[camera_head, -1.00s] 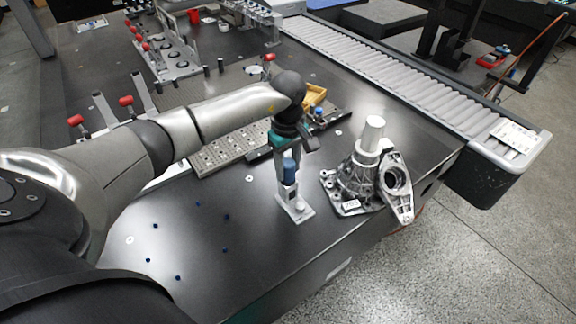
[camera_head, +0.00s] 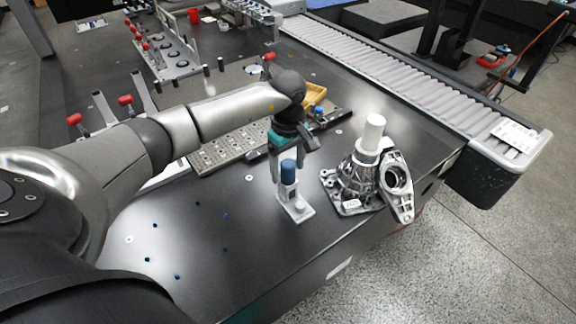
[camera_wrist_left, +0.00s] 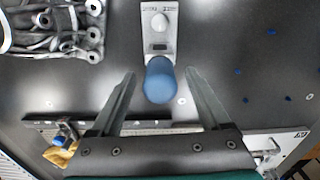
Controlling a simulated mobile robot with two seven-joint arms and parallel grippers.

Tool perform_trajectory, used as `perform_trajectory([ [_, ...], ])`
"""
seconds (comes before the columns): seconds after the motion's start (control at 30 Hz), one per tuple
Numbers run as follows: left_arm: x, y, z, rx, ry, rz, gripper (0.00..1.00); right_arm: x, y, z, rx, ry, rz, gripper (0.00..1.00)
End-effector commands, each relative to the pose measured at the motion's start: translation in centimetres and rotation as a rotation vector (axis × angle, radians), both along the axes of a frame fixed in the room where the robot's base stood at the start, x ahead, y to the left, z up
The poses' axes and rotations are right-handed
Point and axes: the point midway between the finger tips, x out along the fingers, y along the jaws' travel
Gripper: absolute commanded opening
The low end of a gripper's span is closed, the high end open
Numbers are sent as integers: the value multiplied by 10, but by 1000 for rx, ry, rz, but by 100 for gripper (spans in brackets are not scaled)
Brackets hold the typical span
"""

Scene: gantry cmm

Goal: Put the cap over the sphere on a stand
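The blue cap (camera_head: 288,172) is a short upright cylinder on the rear part of a small light-grey stand (camera_head: 304,214). The cap (camera_wrist_left: 160,80) also shows in the left wrist view. The white sphere (camera_head: 299,205) is on the front part of the stand, uncovered, and shows in the left wrist view (camera_wrist_left: 160,22). My left gripper (camera_head: 287,170) points down over the cap. In the left wrist view its fingers (camera_wrist_left: 160,84) are spread, one on each side of the cap, with gaps between. My right gripper is in neither view.
A metal casting with a white cylinder (camera_head: 373,133) stands close to the right of the stand. The dark table is mostly clear to the left and in front. A roller conveyor (camera_head: 400,75) runs beyond the right edge.

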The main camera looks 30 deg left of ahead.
Motion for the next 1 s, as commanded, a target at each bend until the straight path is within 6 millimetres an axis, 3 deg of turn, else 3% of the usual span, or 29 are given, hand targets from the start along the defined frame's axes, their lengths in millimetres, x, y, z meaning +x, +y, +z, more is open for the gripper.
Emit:
perform_trajectory([
  [0.37,0,0,2,0,-1,0,82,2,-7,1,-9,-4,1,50],
  [0.67,2,1,69,1,-7,0,82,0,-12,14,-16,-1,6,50],
  [1.0,1,0,137,0,-2,0,82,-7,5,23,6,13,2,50],
])
